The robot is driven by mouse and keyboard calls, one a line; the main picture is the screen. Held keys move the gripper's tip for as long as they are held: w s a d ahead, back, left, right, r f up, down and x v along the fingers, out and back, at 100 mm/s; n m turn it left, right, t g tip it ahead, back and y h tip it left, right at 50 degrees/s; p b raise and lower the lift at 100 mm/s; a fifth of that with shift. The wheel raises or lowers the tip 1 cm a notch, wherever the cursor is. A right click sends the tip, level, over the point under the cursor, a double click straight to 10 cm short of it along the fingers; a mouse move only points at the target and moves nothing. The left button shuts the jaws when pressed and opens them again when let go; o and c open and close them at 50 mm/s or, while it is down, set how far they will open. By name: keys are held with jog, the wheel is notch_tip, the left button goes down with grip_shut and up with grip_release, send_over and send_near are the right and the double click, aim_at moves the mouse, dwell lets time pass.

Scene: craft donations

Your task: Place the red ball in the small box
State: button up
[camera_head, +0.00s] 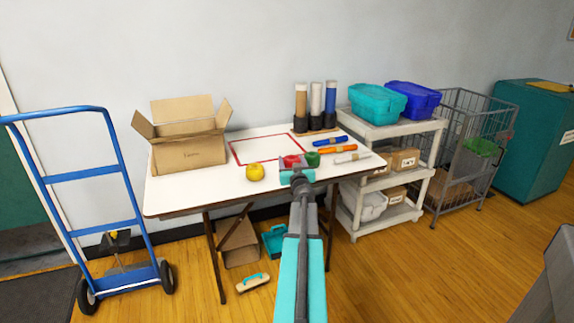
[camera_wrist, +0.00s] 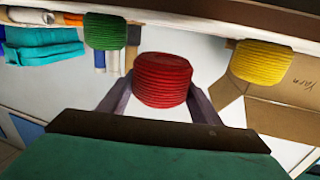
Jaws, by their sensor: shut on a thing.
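The red ball (camera_head: 291,161), wound like yarn, is at the front right part of the white table. My gripper (camera_head: 297,176) is shut on it. In the wrist view, which looks upside down, the red ball (camera_wrist: 163,80) sits between the two fingers. I cannot tell whether it is clear of the tabletop. An open cardboard box (camera_head: 188,152) with raised flaps and writing on its front stands at the table's left back. It shows partly in the wrist view (camera_wrist: 285,105), where the writing reads "Yarn". My arm hides part of the table's front edge.
A green ball (camera_head: 312,159) is just right of the red one. A yellow ball (camera_head: 255,173) lies between the gripper and the box. A red-outlined area (camera_head: 262,148) is empty. Markers (camera_head: 338,149) and upright rolls (camera_head: 316,100) are at the right. A blue hand truck (camera_head: 90,176) stands left.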

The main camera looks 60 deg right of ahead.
aim_at(288, 157)
jog(key=shift+b+x, duration=0.35)
jog(key=shift+x, duration=1.6)
jog(key=shift+w+a+f, duration=0.15)
jog(key=shift+w+f, duration=0.05)
jog(key=shift+w, duration=0.05)
jog(key=shift+x, duration=0.9)
jog(key=shift+a+f+b, duration=0.1)
jog(key=shift+f+b, duration=0.85)
jog(key=shift+f, duration=0.7)
jog(key=shift+f, duration=0.2)
jog(key=o, duration=1)
jog(key=shift+b, duration=0.6)
